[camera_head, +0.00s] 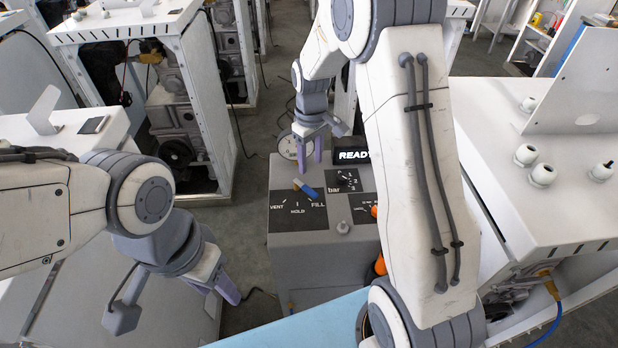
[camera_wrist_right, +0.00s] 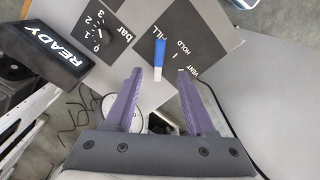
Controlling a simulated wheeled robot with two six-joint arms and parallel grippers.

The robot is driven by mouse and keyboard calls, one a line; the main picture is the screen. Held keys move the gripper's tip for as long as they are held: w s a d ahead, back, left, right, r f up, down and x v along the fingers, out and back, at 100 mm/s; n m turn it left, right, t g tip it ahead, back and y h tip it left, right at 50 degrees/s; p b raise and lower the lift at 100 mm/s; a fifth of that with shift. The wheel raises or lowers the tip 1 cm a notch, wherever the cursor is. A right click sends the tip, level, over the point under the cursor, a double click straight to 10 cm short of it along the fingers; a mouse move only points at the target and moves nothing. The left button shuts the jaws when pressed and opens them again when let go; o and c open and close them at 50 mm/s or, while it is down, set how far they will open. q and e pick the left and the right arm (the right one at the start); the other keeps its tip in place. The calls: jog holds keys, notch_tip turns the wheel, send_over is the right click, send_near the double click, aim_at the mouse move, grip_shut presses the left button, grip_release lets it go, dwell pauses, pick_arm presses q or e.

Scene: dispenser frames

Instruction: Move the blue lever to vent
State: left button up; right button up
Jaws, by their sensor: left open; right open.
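The blue lever (camera_head: 309,191) sits on top of the grey dispenser box (camera_head: 345,255), on a black plate marked VENT, HOLD and FILL. Its blue end points toward FILL. My right gripper (camera_head: 311,165) is open above and just behind the lever. In the right wrist view the lever (camera_wrist_right: 159,54) stands in line with the gap between the open fingers (camera_wrist_right: 160,72), its blue end past the tips. Nothing is held. My left gripper (camera_head: 230,291) is open and empty, low at the left of the box.
A READY display (camera_head: 353,155), a bar dial (camera_head: 344,180) and a round gauge (camera_head: 288,146) are close to the lever. An orange part (camera_head: 380,264) is on the box's right side. A white cabinet (camera_head: 545,190) stands at right, and a light-blue surface (camera_head: 300,322) is in front.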

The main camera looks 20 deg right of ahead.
aim_at(311, 190)
notch_tip(311, 190, down, 10)
jog(key=shift+f+p, duration=0.2)
jog(key=shift+p, duration=0.75)
grip_shut()
dwell(0.9)
